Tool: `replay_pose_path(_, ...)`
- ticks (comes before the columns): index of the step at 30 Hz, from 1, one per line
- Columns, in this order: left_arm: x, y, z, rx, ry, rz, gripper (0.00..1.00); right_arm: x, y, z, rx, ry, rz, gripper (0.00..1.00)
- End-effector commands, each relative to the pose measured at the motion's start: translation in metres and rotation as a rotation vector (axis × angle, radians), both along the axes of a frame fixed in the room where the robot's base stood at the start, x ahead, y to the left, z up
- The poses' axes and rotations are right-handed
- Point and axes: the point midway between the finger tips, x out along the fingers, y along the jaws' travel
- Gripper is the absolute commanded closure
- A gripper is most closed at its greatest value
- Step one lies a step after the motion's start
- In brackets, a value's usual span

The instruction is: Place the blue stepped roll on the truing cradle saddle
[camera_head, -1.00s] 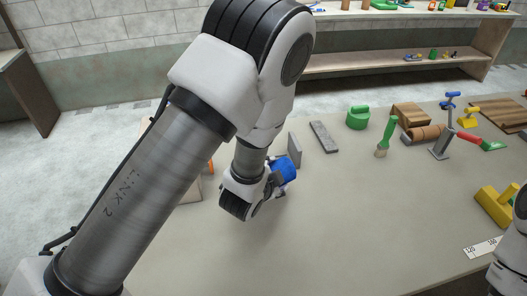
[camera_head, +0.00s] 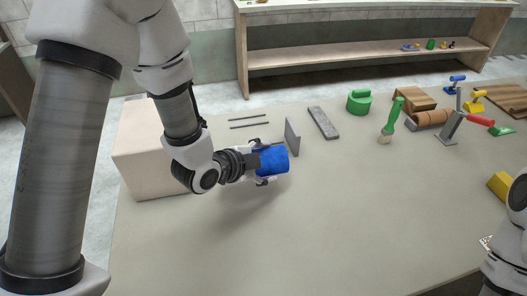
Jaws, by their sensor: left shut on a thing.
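The blue stepped roll (camera_head: 273,159) is in my left gripper (camera_head: 260,163), whose fingers lie along its left part. The gripper comes from the left and points right, with the roll lying roughly sideways near a thin grey upright plate (camera_head: 292,137). The roll appears to be above the table; its exact height cannot be told. I cannot tell for certain which thing is the truing cradle saddle. My right arm shows only in part at the right edge, and its gripper is not in view.
A pale wooden box (camera_head: 150,160) stands left, behind my left arm. Two dark rods (camera_head: 249,123), a grey bar (camera_head: 323,122), a green round thing (camera_head: 359,102), a green-handled brush (camera_head: 391,121) and a brown cylinder (camera_head: 431,118) lie at the back. The front middle of the table is clear.

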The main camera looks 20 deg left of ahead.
Motion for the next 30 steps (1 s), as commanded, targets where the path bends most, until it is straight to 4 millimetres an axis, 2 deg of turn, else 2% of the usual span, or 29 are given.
replay_pose_path(3, 0.028, 0.011, 0.0, -0.003, -0.002, 0.004, 0.79, 0.0, 0.0, 0.01, 0.0, 0.001, 0.0, 0.6)
replay_pose_path(15, 0.114, 0.044, -0.009, -0.001, -0.002, 0.002, 0.79, 0.0, 0.0, 0.032, 0.0, 0.0, 0.0, 0.6)
replay_pose_path(19, 0.125, 0.048, -0.015, 0.0, 0.001, 0.001, 0.79, 0.0, 0.0, 0.034, 0.0, 0.0, 0.0, 0.6)
replay_pose_path(24, 0.125, 0.048, -0.042, 0.0, 0.004, 0.002, 0.79, 0.0, 0.0, 0.042, 0.0, 0.0, 0.0, 0.6)
replay_pose_path(30, 0.125, 0.048, -0.048, 0.0, -0.001, 0.002, 0.79, 0.0, 0.0, 0.041, 0.0, 0.0, 0.0, 0.6)
